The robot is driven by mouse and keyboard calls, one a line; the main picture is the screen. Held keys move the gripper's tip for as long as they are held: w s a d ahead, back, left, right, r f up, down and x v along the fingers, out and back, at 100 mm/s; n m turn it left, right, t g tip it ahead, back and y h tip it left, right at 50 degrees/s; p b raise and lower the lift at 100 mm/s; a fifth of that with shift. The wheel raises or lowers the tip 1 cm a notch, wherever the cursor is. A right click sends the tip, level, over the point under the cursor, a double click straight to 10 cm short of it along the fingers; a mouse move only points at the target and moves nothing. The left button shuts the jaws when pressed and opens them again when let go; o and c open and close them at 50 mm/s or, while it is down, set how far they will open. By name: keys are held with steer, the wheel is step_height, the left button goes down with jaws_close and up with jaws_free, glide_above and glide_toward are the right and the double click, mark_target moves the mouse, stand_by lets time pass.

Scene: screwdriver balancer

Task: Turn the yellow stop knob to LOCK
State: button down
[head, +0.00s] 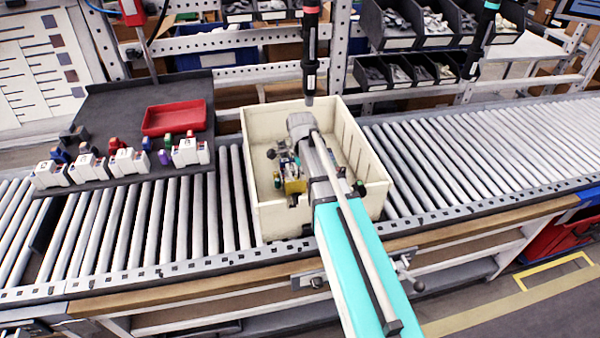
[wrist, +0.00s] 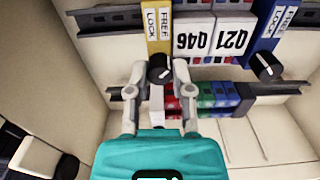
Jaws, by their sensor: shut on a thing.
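In the wrist view, the yellow stop (wrist: 158,28) carries a label with FREE and LOCK. Its dark round knob (wrist: 160,68) sits at its lower end, between the two grey fingers of my gripper (wrist: 159,72). The gripper is shut on the knob, one finger on each side. I cannot tell clearly which way the knob's pointer faces. In the head view, my arm reaches into the cream bin (head: 265,206), and the arm hides most of the gripper and the stop.
A blue stop (wrist: 270,30) with its own black knob (wrist: 265,66) stands to the right, past white numbered modules (wrist: 212,35). Red, blue and green blocks (wrist: 205,97) sit just below. A black screwdriver (head: 311,45) hangs over the bin. A red tray (head: 174,118) lies left.

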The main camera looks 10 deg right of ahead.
steer(key=shift+a, duration=0.15)
steer(key=shift+n, duration=0.3)
steer(key=n, duration=0.3)
steer(key=shift+n, duration=0.4)
steer(key=n, duration=0.4)
steer(key=shift+n, duration=0.3)
steer(key=n, duration=0.4)
steer(key=shift+n, duration=2.5)
